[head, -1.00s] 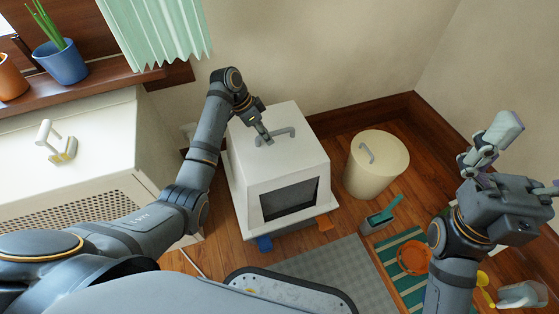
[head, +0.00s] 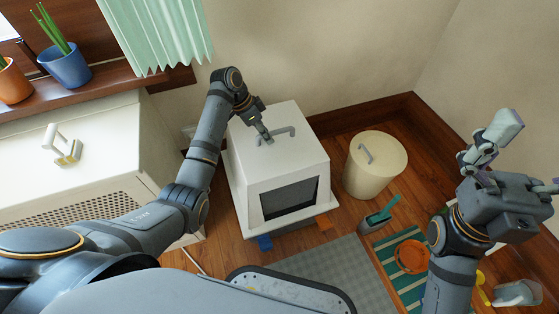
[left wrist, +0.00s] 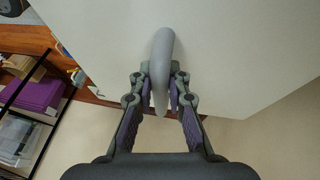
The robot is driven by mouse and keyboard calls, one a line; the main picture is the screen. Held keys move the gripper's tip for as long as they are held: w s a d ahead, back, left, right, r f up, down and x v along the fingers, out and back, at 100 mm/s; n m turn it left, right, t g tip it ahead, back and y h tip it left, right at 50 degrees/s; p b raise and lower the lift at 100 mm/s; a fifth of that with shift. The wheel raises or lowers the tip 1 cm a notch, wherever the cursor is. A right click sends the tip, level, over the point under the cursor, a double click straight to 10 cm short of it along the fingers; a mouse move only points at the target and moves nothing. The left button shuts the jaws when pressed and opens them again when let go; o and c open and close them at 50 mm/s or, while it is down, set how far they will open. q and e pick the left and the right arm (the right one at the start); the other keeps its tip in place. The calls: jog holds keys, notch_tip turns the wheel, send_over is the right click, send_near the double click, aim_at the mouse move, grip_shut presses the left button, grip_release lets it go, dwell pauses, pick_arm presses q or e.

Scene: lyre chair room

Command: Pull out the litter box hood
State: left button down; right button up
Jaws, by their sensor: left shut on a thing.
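A cream lidded bin (head: 375,170) stands close right of the hood. A white cabinet (head: 80,180) is at the left. A grey mat (head: 325,268), a green scoop in a holder (head: 376,222) and a striped mat with an orange bowl (head: 411,256) lie in front.

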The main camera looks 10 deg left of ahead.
pick_arm(q)
jog(key=shift+r+p, duration=0.75)
notch_tip(320, 180, up, 3)
jog(key=p, duration=0.3)
jog(key=shift+r+p, duration=0.1)
jog(key=shift+p, duration=0.25)
